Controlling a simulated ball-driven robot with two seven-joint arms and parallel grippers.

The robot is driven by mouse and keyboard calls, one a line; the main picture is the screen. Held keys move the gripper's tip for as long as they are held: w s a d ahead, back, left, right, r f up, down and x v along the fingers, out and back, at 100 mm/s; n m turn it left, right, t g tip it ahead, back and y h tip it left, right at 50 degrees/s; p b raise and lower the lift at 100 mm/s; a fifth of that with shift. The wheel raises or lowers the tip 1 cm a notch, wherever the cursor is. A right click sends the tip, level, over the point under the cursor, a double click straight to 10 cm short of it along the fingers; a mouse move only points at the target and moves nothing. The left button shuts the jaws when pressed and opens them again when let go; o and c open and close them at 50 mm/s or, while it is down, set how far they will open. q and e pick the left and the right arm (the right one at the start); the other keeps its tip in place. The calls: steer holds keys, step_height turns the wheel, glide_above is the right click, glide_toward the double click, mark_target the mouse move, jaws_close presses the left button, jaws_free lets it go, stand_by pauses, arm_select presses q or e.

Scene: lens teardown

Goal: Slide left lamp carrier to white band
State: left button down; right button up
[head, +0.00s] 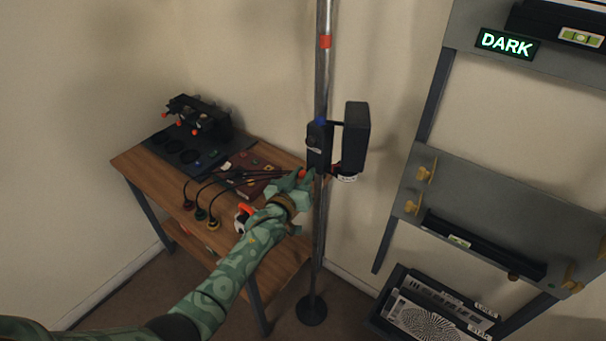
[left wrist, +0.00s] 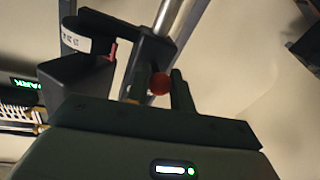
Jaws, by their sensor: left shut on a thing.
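The left lamp carrier (head: 319,146) is a black block on an upright metal pole (head: 320,225). Its dark lamp head (head: 356,135) sticks out to the right, with a white label under it. My left gripper (head: 308,174) is at the carrier's lower left side, beside the pole. In the left wrist view a red knob (left wrist: 159,84) sits between the fingers, and the gripper is shut on it. The carrier (left wrist: 150,50) and lamp head (left wrist: 75,80) also show there. I cannot make out a white band. My right gripper is not in view.
A wooden table (head: 135,160) with a black device, a dark red book and cables stands left of the pole. A grey rack (head: 470,190) with a lit DARK sign (head: 507,43) stands at right. The pole above the carrier looks clear up to the red band.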

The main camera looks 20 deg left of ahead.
arm_select(q)
steer(key=c, duration=1.3)
jaws_free()
steer(key=shift+r, duration=0.1)
steer(key=s, duration=0.5)
steer(key=s+a+p, duration=0.1)
steer(key=s, duration=0.4)
steer(key=s+a+p, duration=0.1)
steer(key=s, duration=0.5)
steer(key=shift+s+a, duration=0.1)
steer(key=shift+a, duration=0.15)
